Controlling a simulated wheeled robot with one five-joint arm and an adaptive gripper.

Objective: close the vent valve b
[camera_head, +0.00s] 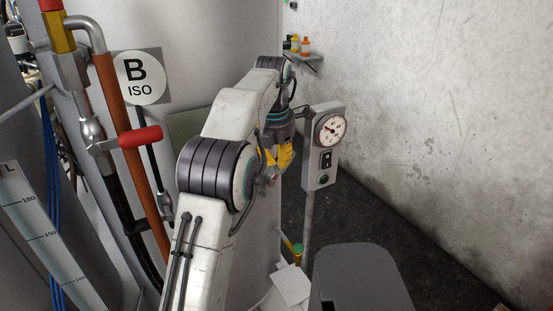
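A large pale drum (190,35) carries a round "B ISO" label (140,78). A valve with a red lever handle (138,138) sits on the piping at the left, next to the label. No vent label is readable, so I cannot tell whether this is vent valve b. My arm reaches forward across the drum's right side. My gripper (272,176) points down at the arm's far end, left of the gauge box and far from the red handle. Its fingers are small and partly hidden by my arm, so their opening and contact are unclear.
A grey box (322,172) with a dial gauge, switch and button stands on a post close to my gripper. An orange-brown hose (126,150) runs along the left. A small shelf (302,55) holds bottles. A concrete wall (450,120) bounds the right; dark floor lies before it.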

